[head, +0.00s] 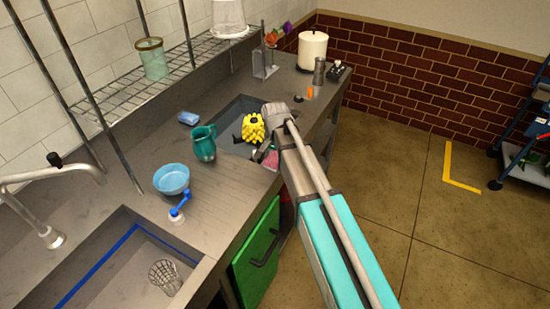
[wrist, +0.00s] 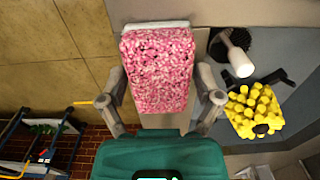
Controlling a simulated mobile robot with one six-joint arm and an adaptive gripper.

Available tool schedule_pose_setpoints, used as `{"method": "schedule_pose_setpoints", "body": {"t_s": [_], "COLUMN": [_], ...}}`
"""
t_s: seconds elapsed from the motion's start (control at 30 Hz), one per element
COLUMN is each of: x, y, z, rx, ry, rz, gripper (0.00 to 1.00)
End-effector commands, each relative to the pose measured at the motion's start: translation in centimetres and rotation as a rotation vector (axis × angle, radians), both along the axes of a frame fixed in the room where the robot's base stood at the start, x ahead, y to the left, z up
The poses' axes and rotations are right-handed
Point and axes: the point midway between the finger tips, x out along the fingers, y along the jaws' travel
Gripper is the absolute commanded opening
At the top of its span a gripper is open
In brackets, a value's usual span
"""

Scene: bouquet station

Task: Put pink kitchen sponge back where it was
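The pink kitchen sponge (wrist: 158,70) is speckled pink with a pale layer along its far end. In the wrist view it sits between the two fingers of my gripper (wrist: 160,90), which press against its left and right sides. In the head view only a small pink patch of the sponge (head: 270,159) shows. It is beside my gripper (head: 266,150), at the front edge of the counter by the far sink basin. My arm hides much of it there. I cannot tell whether the sponge touches the surface below it.
A yellow knobbly object (head: 253,127) is at the far sink (head: 228,112). A green pitcher (head: 203,143), a blue bowl (head: 171,179) and a blue block (head: 188,118) stand on the counter. A dark round brush (wrist: 228,47) lies beside the sponge. A wire shelf (head: 150,88) runs along the wall.

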Motion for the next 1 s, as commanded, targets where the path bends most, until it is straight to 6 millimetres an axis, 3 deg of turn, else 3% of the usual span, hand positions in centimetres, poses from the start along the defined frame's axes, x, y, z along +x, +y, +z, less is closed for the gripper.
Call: {"method": "schedule_pose_setpoints", "body": {"t_s": [0.57, 1.0], "x": [0.0, 0.0], "y": [0.0, 0.0], "z": [0.2, 2.8], "rx": [0.000, 0.000], "ry": [0.000, 0.000], "rz": [0.000, 0.000], "gripper": [1.00, 1.00]}}
